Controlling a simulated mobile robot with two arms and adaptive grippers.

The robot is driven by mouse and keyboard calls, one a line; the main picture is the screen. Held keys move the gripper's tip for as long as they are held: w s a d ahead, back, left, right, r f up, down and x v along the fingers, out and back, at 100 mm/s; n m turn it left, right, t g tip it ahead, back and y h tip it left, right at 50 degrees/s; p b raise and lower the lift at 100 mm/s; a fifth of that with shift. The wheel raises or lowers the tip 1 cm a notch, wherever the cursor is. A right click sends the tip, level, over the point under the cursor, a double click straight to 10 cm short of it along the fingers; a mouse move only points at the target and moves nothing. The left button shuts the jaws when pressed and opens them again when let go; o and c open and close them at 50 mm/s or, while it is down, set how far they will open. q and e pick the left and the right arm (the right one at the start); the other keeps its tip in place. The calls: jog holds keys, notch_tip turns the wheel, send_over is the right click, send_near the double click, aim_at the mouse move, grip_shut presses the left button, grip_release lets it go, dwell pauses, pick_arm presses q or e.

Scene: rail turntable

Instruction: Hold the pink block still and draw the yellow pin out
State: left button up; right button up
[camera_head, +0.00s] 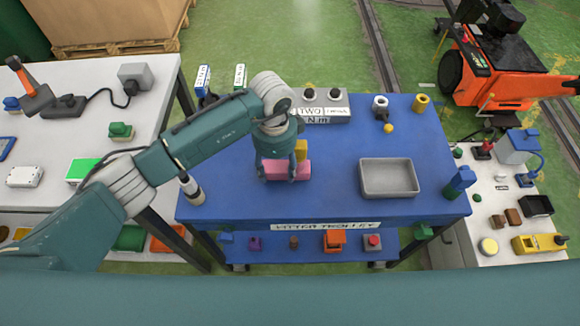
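The pink block (274,171) lies on the blue table, left of its middle. The yellow pin (301,150) stands up at the right part of the block, partly hidden by my gripper. My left gripper (279,174) points down at the block from above. Its fingers are apart, one at the block's left end and one in front of its right part. I cannot tell whether they press on the block. My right gripper is not in view.
A grey tray (389,193) stands right of the block on the blue table (340,160). A grey box with dark knobs (327,107) stands behind. The table between block and tray is clear.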

aim_at(280, 170)
pick_arm(q)
jog(key=o, duration=0.3)
jog(key=shift+o, duration=0.2)
jog(key=shift+r, duration=0.1)
notch_tip(280, 170, up, 12)
jog(key=shift+o, duration=0.2)
jog(key=f+b, duration=0.1)
jog(key=f, duration=0.3)
jog(key=f+b, duration=0.1)
jog(key=f, duration=0.3)
jog(key=f+b, duration=0.1)
jog(key=f, duration=0.3)
jog(key=shift+d+f, duration=0.25)
jog(key=shift+d, duration=0.1)
